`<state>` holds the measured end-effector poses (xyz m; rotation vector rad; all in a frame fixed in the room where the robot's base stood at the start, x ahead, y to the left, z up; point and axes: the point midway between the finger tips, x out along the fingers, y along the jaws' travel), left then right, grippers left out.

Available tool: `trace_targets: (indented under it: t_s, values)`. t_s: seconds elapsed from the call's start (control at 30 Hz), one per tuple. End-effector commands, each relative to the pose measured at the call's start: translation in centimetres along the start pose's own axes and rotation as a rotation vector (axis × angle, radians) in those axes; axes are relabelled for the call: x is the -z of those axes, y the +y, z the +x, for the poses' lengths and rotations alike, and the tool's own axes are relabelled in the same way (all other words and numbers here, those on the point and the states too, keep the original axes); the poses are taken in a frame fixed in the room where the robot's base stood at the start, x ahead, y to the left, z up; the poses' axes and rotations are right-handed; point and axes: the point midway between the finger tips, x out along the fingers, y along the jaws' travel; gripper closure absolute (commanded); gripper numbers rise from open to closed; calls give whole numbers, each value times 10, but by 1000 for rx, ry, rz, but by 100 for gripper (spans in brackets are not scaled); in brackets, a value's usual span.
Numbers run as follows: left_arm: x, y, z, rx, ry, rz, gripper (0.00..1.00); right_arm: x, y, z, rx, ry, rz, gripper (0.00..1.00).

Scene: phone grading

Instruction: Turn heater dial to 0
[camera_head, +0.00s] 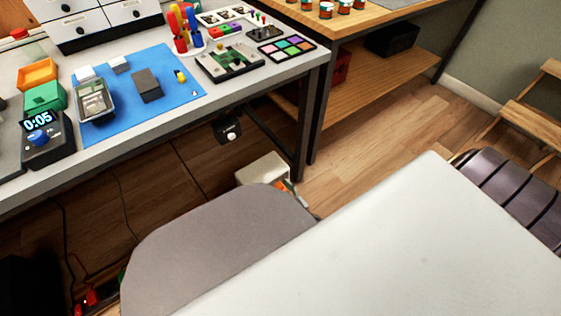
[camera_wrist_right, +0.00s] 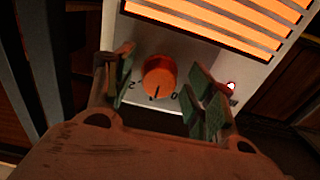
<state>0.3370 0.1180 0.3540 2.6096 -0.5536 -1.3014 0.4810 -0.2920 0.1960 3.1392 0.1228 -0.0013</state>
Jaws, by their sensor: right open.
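The heater (camera_wrist_right: 225,50) shows in the right wrist view as a pale panel with glowing orange slats along the top. Its round orange dial (camera_wrist_right: 159,75) sits below the slats. A mark reading 2 is to its lower left and a 0 to its lower right. A dark line at the dial's lower edge points down, between those marks. My right gripper (camera_wrist_right: 165,92) is open, its green-padded fingers on either side of the dial with visible gaps. Whether they touch the panel cannot be told. My left gripper is not in view. The dial is not visible in the head view.
A red light (camera_wrist_right: 231,86) glows on the heater's right. In the head view, a workbench holds a blue mat (camera_head: 185,95), a phone in a holder (camera_head: 93,101) and a timer reading 0:05 (camera_head: 42,138). A white bin (camera_head: 262,169) stands on the wooden floor.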

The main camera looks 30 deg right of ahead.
Motion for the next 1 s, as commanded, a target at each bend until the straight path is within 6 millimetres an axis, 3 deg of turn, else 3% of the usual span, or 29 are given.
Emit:
trace_targets:
  t_s: [0.2, 0.53, 1.0]
  values:
    - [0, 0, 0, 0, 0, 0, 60, 0, 0, 0, 0, 0, 0, 48]
    - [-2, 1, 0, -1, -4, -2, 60, 0, 0, 0, 0, 0, 0, 90]
    - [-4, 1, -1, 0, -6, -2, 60, 0, 1, 0, -1, 1, -78, 91]
